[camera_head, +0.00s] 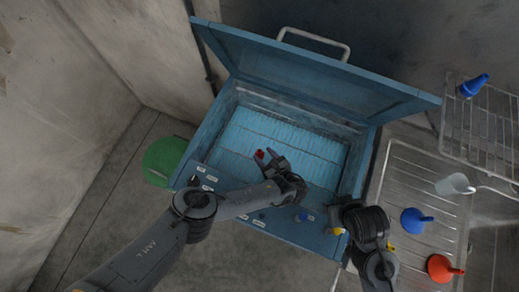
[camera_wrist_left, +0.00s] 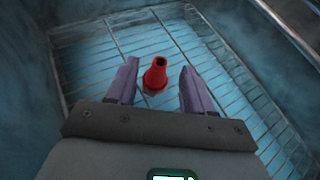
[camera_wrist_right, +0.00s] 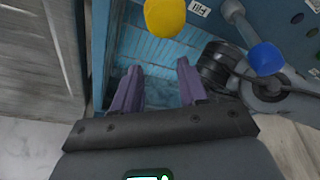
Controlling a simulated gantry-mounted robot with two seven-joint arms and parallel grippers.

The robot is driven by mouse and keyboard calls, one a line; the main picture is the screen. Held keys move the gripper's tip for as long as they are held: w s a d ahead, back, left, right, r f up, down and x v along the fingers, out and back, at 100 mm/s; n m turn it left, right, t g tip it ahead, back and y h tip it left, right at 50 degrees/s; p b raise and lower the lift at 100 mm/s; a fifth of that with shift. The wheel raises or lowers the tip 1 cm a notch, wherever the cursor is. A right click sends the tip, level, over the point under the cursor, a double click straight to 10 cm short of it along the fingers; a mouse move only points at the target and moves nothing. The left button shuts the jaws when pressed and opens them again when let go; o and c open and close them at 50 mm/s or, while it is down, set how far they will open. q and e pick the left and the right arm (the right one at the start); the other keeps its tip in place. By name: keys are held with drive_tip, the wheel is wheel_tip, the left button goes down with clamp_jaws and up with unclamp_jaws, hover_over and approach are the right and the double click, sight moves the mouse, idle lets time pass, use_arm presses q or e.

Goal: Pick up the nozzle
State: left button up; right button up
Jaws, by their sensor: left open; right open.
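The nozzle (camera_wrist_left: 155,76) is a small red cone with a dark opening at its tip. It stands on the wire rack inside the blue cabinet, and part of it shows in the head view (camera_head: 259,154). My left gripper (camera_wrist_left: 156,82) is open, its two purple fingers on either side of the nozzle in the picture, with a gap on each side. I cannot tell how far above it the fingers are. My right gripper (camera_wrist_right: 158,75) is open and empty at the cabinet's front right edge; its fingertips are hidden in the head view.
The blue cabinet's lid (camera_head: 310,72) stands open. A yellow knob (camera_wrist_right: 165,16) and a blue knob (camera_wrist_right: 267,59) stick out near my right gripper. Right is a metal drainer (camera_head: 400,175) with a blue funnel (camera_head: 412,220) and an orange-red funnel (camera_head: 440,268). A green bin (camera_head: 164,160) stands left.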

sight(261, 152)
use_arm(q)
drive_tip(key=shift+b+x, duration=0.7)
drive_tip(key=shift+x, duration=2.35)
drive_tip(key=shift+c, duration=0.3)
clamp_jaws()
